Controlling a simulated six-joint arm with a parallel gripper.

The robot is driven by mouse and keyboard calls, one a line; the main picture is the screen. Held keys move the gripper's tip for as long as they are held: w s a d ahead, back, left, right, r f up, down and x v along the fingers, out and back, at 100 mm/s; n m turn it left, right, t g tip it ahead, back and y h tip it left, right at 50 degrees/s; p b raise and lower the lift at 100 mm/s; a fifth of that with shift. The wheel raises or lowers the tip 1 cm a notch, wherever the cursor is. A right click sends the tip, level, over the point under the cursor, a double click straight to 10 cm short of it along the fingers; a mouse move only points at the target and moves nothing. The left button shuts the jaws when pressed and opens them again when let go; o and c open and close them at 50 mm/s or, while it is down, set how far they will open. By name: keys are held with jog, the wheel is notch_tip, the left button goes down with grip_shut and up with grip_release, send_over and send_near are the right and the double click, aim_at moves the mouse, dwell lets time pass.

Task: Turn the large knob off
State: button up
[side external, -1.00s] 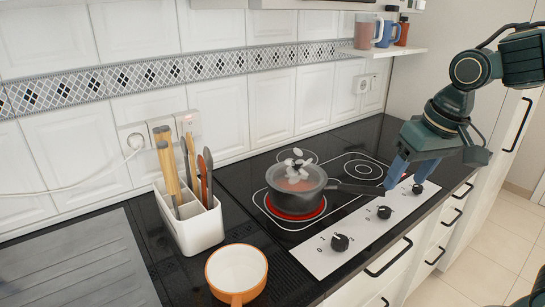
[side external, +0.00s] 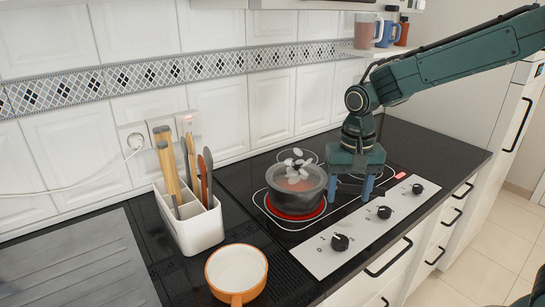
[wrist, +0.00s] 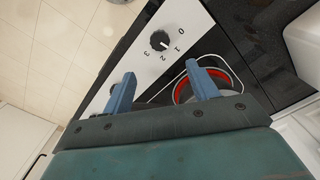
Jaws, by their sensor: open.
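The white control panel (side external: 365,228) carries three black knobs. The front knob (side external: 340,242) looks largest, with a 0 and other marks around it; the middle knob (side external: 384,212) and far knob (side external: 417,189) look smaller. In the wrist view one dark knob (wrist: 160,40) stands beyond the fingertips, ringed by 0, 1, 2 and 3, with a pale mark on its lower right side. My gripper (side external: 350,192) is open and empty, fingers pointing down over the cooktop, right of the pot. In the wrist view my gripper (wrist: 160,75) straddles empty space, apart from the knob.
The panel's front edge is clear.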

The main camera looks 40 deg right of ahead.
aim_at(340, 239)
jog(key=shift+f, duration=0.1)
jog(key=shift+f, duration=6.8)
jog(key=shift+c, duration=0.2)
jog(key=c, duration=1)
